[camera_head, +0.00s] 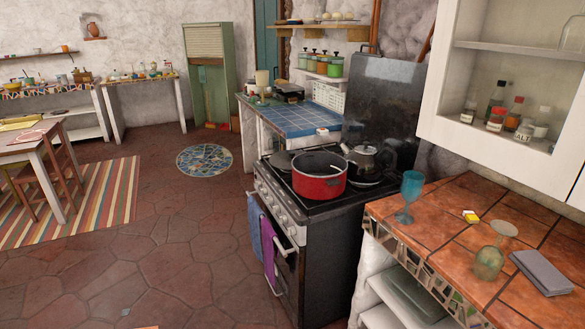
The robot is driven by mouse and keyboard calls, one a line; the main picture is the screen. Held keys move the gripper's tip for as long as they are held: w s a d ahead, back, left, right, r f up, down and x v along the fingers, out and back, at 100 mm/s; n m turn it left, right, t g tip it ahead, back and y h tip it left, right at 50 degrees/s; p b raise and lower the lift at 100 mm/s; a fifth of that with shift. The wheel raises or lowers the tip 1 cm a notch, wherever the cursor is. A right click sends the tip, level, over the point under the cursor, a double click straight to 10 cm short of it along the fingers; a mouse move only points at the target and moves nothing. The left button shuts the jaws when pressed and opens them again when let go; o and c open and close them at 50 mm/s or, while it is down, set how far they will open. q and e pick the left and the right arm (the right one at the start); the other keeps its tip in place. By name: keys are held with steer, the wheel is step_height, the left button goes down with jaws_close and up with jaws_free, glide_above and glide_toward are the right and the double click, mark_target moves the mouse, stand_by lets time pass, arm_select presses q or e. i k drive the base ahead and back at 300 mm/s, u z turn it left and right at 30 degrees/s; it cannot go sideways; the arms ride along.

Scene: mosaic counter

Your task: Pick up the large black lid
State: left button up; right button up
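I see no loose lid that I can clearly tell as the large black lid. A large dark panel (380,108) stands upright behind the black stove (318,245), like a raised stove cover. A flat dark round shape (281,160) lies at the stove's back left; I cannot tell whether it is a burner or a lid. A red pot (319,178) with a dark inside stands open on the stove. A dark kettle (364,158) is to its right. Neither of my grippers is in view.
A tiled counter (455,215) at right holds a blue goblet (409,192), a greenish glass (489,262) and a grey folded item (541,271). A white wall cabinet (490,130) hangs above. Blue and purple towels (268,245) hang on the stove front.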

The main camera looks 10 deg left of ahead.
mark_target(283, 160)
steer(key=u, duration=1.05)
steer(key=i, duration=3.7)
steer(key=z, duration=3.6)
